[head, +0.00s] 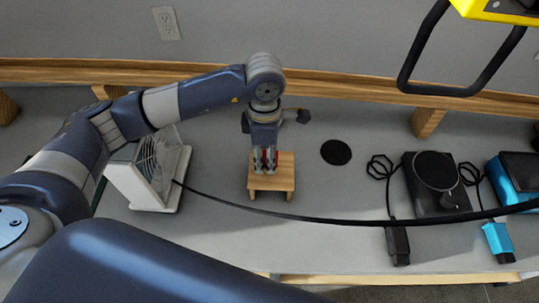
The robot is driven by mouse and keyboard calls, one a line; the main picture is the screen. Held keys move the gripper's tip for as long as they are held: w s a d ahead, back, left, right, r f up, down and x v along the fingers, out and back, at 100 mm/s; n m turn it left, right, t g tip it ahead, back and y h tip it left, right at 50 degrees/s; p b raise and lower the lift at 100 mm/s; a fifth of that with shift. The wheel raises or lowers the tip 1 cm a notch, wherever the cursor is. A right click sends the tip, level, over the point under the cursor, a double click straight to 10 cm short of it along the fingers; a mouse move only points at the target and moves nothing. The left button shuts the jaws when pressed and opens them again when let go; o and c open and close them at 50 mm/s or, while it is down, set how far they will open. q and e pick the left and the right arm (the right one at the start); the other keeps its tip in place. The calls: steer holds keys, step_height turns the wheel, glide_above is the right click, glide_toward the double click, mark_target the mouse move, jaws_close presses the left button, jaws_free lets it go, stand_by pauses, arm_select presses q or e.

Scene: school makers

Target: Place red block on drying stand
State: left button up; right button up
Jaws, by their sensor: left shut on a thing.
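The drying stand appears to be the small wooden stool-like stand (285,181) on the grey bench, near the middle of the head view. My left gripper (265,162) points down over the stand from its back side. It is shut on the red block (265,155), of which only small red parts show between and beside the fingers. The fingers hide most of the block. I cannot tell whether the block touches the stand's top. My right gripper is not in view.
A black disc (336,152) lies to the right, then a black device with a round plate (436,172) and a blue device (515,177). A black cable (330,218) crosses in front. A wooden rail (350,88) runs behind.

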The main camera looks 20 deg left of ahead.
arm_select(q)
steer(key=shift+w+d, duration=0.35)
steer(key=shift+w, duration=0.15)
step_height(320, 180, down, 3)
steer(key=shift+f+p, duration=0.2)
steer(key=shift+p, duration=0.7)
steer(key=shift+f, duration=0.15)
steer(key=shift+f+b, duration=0.15)
steer(key=shift+b, duration=0.15)
steer(key=o, duration=0.9)
steer(key=shift+c, duration=0.2)
